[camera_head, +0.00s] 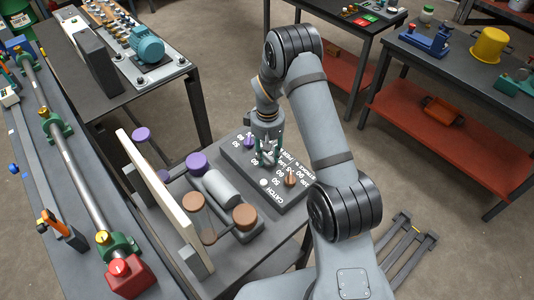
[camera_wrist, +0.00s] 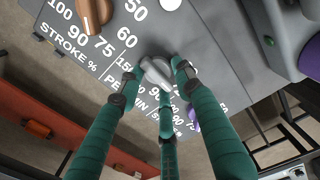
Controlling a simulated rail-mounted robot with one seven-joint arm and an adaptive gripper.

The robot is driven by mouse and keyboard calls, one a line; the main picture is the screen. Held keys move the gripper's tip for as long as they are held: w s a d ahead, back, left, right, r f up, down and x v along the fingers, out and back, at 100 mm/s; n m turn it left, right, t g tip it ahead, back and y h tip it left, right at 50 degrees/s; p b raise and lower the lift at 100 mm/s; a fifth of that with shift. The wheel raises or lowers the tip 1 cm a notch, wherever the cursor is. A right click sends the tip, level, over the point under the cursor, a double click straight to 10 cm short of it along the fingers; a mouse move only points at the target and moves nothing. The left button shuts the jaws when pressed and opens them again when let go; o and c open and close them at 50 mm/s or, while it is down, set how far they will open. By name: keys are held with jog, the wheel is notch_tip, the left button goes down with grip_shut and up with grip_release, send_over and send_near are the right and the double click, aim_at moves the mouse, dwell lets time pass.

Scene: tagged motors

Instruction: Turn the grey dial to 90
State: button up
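The grey dial (camera_wrist: 158,72) is on a dark panel with white printed numbers, between a brown dial (camera_wrist: 97,12) and a purple dial (camera_wrist: 193,116) in the wrist view. Its pointer runs slantwise, but the mark it points at is partly covered by my fingers. My gripper (camera_wrist: 155,76) has green fingers spread around the grey dial, with the tips close to it; firm contact is not clear. In the head view my gripper (camera_head: 267,158) points down at the panel (camera_head: 240,158) and hides the grey dial.
A white button (camera_head: 264,182) sits near the panel's front edge. Left of the panel are a grey cylinder (camera_head: 221,188), brown and purple discs, and an upright cream board (camera_head: 160,190). Another bench with a teal motor (camera_head: 147,46) stands behind.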

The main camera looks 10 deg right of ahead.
jog(key=shift+w+a+r, duration=0.1)
jog(key=shift+w+a, duration=0.05)
jog(key=c, duration=0.6)
